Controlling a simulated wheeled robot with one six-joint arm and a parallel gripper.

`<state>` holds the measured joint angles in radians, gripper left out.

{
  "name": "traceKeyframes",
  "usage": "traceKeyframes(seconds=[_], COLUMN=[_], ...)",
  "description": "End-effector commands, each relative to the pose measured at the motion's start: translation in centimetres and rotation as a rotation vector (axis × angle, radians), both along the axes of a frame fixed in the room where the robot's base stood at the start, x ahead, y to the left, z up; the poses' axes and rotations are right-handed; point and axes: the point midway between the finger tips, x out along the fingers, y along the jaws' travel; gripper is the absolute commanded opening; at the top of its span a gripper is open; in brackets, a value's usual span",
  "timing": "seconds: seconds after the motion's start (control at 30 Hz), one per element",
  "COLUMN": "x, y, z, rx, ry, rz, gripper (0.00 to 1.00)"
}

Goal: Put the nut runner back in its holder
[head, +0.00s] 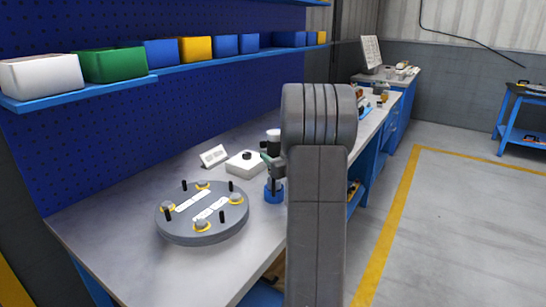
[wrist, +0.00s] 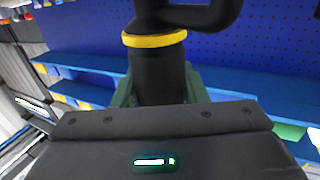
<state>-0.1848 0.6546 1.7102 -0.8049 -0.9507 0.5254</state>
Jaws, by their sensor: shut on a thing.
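My gripper (wrist: 158,92) is shut on the nut runner (wrist: 158,62), a black tool with a yellow ring, its dark green fingers on both sides of the black body. The nut runner also shows in the head view (head: 273,147), upright just left of my arm and partly hidden by it. Below it a small blue holder (head: 273,191) stands on the bench. The tool's lower part is lined up with the holder in the picture. I cannot tell whether its tip is inside the holder or above it.
A round grey flanged shell (head: 204,237) with upright pins and yellow-ringed bosses lies on the bench (head: 120,225), left of the holder. A white box with a black knob (head: 245,162) and a small sign (head: 214,156) stand behind. A shelf of bins (head: 115,65) runs above.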

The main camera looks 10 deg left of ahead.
Motion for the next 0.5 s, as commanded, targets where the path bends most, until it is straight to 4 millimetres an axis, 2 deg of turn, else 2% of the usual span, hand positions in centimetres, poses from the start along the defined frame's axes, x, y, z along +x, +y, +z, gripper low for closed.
traceKeyframes(seconds=[0.5], x=[0.0], y=[0.0], z=[-1.1], rx=[0.002], ry=[-0.003], rz=[0.000], gripper=[0.00])
